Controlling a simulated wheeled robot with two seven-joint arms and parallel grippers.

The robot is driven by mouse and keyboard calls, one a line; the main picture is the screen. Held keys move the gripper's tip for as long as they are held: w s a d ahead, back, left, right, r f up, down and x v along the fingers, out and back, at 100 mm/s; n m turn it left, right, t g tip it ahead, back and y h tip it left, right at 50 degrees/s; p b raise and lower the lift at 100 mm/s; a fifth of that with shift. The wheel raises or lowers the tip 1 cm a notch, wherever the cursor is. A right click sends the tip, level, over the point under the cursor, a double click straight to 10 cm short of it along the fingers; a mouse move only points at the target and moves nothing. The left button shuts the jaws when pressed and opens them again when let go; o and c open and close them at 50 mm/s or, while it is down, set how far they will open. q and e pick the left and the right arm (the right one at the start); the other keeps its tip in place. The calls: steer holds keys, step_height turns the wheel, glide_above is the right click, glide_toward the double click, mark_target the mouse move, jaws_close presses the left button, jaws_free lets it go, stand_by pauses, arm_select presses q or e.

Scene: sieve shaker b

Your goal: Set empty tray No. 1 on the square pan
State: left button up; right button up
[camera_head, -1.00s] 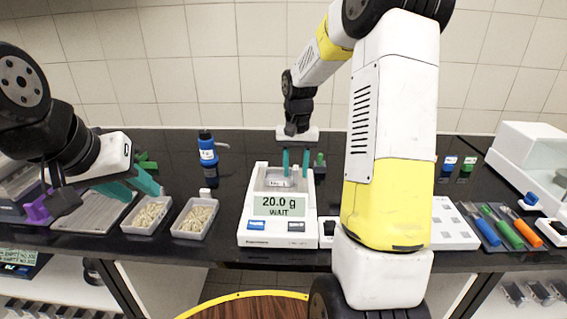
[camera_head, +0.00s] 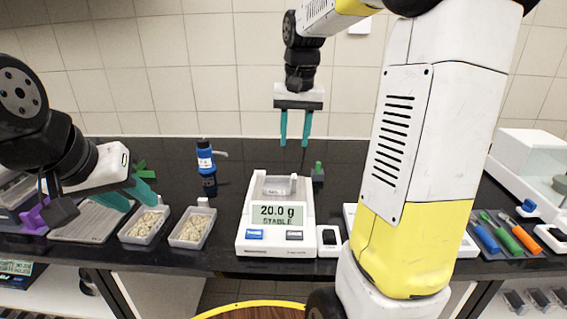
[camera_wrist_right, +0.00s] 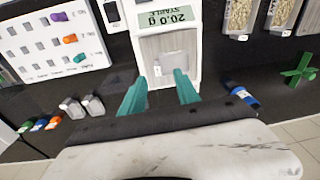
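The empty tray (camera_head: 280,185), a small clear tray with a label too small to read, sits on the square pan of the balance (camera_head: 246,237). The balance display (camera_head: 277,215) reads 20.0 g STABLE. The tray also shows in the right wrist view (camera_wrist_right: 167,60). My right gripper (camera_head: 295,143) is open and empty, fingers pointing down, above and behind the pan, apart from the tray. Its two teal fingers show in the right wrist view (camera_wrist_right: 160,85) with a gap between them. My left gripper (camera_head: 133,194) is open and empty over the left side of the bench.
Two trays of pale pellets (camera_head: 145,224) (camera_head: 193,227) stand left of the balance. A blue bottle (camera_head: 206,165) stands behind them, and a green piece (camera_head: 318,172) stands right of the pan. Colored-handled tools (camera_head: 508,233) lie at right. My right arm hides part of the bench.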

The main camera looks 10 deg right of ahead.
steer(key=s+a+n+t+y, duration=0.1)
steer(key=s+a+t, duration=0.1)
steer(key=s, duration=0.7)
steer(key=s+a+n+t, duration=0.2)
steer(key=s+t, duration=0.1)
steer(key=s, duration=0.7)
steer(key=shift+a+y, duration=0.4)
